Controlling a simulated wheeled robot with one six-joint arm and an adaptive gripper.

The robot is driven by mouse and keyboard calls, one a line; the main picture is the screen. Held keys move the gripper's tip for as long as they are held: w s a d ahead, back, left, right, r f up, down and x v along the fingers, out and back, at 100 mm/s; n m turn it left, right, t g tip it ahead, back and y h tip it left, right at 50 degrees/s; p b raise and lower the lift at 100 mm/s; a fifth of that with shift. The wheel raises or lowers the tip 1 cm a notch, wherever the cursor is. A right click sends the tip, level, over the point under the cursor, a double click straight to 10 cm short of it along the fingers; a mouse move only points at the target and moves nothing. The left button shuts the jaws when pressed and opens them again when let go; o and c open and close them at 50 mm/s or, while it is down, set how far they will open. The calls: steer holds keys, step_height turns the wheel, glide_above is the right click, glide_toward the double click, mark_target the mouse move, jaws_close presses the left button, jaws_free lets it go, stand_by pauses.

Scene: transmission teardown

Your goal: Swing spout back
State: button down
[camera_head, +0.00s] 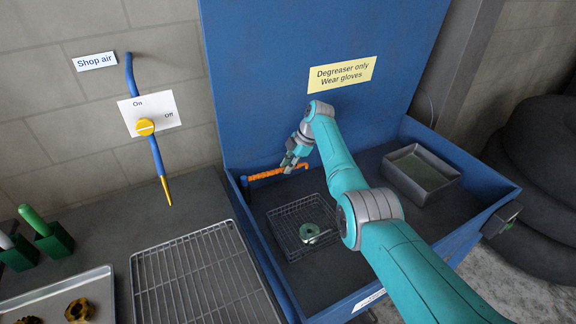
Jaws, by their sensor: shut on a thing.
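An orange spout (265,175) runs from a blue post (244,182) at the left wall of the blue wash basin, to the right along the back panel. My gripper (289,166) is at the spout's right part and shut on it. The finger contact is small and partly hidden in this view. The spout's short tip (304,166) shows just right of the fingers.
A wire basket (284,240) with a green ring part (309,232) sits in the basin. A grey tray (391,186) stands at the right. A wire rack (200,280) lies left of the basin. A yellow air valve (145,127) is on the wall.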

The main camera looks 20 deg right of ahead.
steer(key=shift+w, duration=0.1)
stand_by(0.3)
steer(key=c, duration=1.1)
jaws_free()
steer(key=v, duration=1.2)
steer(key=shift+f, duration=0.1)
